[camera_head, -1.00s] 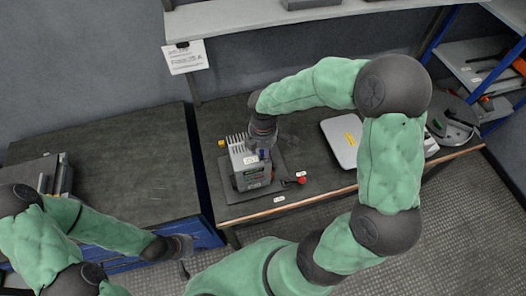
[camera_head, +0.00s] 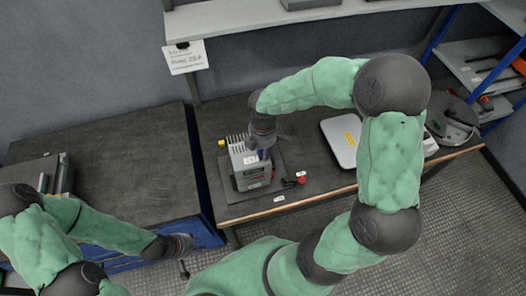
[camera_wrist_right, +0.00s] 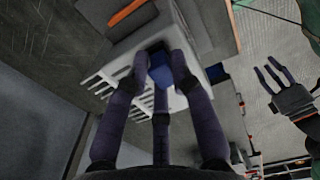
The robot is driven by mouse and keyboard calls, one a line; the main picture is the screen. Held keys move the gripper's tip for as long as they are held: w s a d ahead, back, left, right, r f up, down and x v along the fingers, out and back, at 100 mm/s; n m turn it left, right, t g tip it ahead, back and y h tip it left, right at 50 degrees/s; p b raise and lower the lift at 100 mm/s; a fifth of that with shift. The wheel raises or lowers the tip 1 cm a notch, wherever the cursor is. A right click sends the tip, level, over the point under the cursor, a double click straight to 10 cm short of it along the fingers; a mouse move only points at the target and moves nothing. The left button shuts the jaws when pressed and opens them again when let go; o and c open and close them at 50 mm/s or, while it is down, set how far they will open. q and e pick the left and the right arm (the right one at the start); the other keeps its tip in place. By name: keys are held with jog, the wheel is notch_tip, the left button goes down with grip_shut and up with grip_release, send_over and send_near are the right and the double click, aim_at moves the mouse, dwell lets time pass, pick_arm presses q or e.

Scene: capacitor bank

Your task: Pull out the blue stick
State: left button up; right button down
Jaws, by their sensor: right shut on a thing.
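The blue stick (camera_head: 263,154) is at the top right of a light grey boxy device (camera_head: 239,156) with white fins. In the right wrist view, the blue stick (camera_wrist_right: 160,70) shows as a short dark blue block between the fingers, next to the device's pale casing. My right gripper (camera_head: 264,146) is over the device with its fingers shut on the blue stick. Whether the stick's lower end is still inside the device is hidden. My left gripper (camera_head: 187,252) is low at the left, away from the device; in the right wrist view its fingers (camera_wrist_right: 273,76) are spread and empty.
The device stands on a grey plate (camera_head: 231,190) on the dark workbench. A red knob (camera_head: 301,180) is right of it and a yellow piece (camera_head: 221,143) left. A flat white case (camera_head: 341,141) lies further right. The left table (camera_head: 120,165) is largely clear.

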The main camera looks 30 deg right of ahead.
jog(key=shift+r, duration=0.15)
jog(key=shift+r+p, duration=2.6)
jog(key=shift+r, duration=0.25)
jog(key=shift+f, duration=0.1)
